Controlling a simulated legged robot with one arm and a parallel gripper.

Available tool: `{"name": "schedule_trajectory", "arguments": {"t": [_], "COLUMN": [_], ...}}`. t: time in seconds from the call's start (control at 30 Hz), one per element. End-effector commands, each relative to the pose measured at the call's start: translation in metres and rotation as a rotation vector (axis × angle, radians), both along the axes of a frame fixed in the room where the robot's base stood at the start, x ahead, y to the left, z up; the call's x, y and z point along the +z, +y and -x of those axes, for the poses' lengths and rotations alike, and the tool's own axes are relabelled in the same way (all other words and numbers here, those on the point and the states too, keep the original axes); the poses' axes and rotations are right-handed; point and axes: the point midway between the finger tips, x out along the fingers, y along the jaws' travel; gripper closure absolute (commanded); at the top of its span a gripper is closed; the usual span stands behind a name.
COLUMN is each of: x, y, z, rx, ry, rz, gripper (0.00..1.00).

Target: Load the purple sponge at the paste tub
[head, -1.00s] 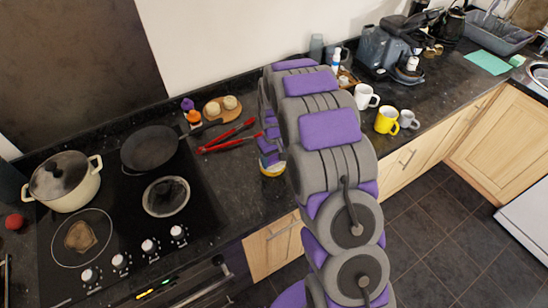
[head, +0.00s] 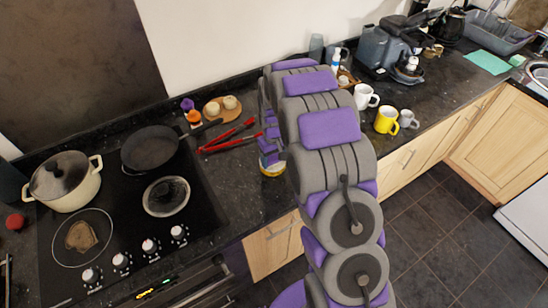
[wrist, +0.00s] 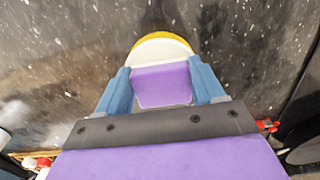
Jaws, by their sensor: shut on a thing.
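The purple sponge (wrist: 162,86) sits between the two blue fingers of my gripper (wrist: 161,82), which is shut on it. The paste tub (wrist: 160,48), yellow-rimmed with pale contents, is at the sponge's far edge in the wrist view. The sponge overlaps the near part of the tub, and I cannot tell whether it touches the paste. In the head view the tub (head: 272,169) stands on the dark counter near its front edge, partly hidden by my arm. My gripper (head: 269,147) is over it there, and the sponge is hard to make out.
Red tongs (head: 228,137) lie just left of the tub. A black pan (head: 150,149) and a cream pot (head: 64,181) are on the hob. A white mug (head: 365,97), a yellow mug (head: 386,120) and a grey mug (head: 408,119) stand right of my arm.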

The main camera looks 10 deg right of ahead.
Motion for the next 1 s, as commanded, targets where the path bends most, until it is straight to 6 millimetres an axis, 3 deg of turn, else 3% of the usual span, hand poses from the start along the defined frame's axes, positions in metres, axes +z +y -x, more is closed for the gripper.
{"name": "schedule_trajectory", "arguments": {"t": [1.0], "x": [0.069], "y": [0.000], "z": [0.000], "rx": [0.000], "ry": [-0.004], "rz": [0.000], "gripper": [0.56]}}
